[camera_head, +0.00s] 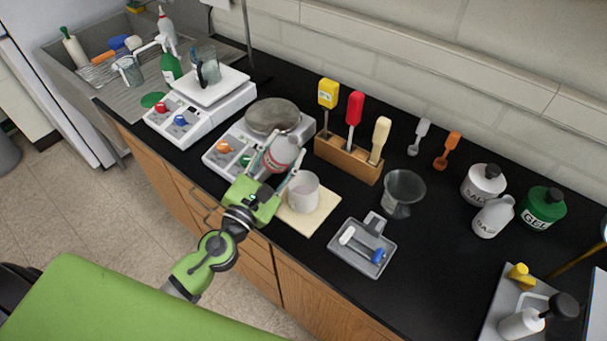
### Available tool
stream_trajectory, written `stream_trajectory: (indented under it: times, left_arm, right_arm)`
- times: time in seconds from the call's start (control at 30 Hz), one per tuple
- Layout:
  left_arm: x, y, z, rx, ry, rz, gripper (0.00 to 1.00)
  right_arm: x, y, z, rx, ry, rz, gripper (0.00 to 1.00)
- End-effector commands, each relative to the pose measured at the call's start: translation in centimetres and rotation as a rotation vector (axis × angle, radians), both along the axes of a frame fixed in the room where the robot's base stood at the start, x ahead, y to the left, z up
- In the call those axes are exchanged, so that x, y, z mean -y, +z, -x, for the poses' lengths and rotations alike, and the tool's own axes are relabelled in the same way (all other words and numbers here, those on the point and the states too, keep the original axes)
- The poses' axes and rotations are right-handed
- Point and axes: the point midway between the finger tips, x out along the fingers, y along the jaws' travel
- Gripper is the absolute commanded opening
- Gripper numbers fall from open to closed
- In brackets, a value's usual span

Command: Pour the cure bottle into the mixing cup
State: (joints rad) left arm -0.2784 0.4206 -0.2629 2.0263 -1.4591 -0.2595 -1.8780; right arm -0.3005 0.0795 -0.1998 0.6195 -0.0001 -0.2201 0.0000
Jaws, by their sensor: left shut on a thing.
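My left gripper (279,170) is shut on a white bottle with red markings (284,151), which I take for the cure bottle. The bottle is tilted, above the front edge of the right-hand scale; its label is too small to read fully. A whitish cup (304,193) stands upright on a beige board (322,212), just right of the gripper. A clear cup (404,188) stands farther right on the counter. I cannot tell for certain which is the mixing cup, and no stream of liquid shows. My right gripper is not in view.
Two scales (168,127) stand at left, one bearing a glass vessel (203,66). A wooden rack (347,158) holds coloured tools behind the board. A grey tray (345,257) lies in front.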

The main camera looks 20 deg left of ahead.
Motion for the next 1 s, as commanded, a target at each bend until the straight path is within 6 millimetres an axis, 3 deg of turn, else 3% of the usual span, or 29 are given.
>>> stream_trajectory:
  times: [0.03,0.3,0.6,0.8,1.0]
  left_arm:
    - [-0.4,0.7,-0.1,-0.026,0.002,0.067,0.16]
    - [-1.7,0.6,-0.6,-0.132,0.0,0.367,0.16]
    - [-2.0,1.1,-0.8,-0.166,-0.002,0.463,0.16]
    - [-2.0,3.8,-0.8,-0.168,-0.005,0.467,0.16]
    - [-2.1,5.6,-0.8,-0.166,-0.004,0.468,0.16]
  right_arm:
    - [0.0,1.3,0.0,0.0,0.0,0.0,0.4]
    - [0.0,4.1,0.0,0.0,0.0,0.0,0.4]
    - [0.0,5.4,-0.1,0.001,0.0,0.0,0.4]
    - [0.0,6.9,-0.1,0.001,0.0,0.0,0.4]
    - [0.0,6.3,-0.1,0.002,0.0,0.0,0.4]
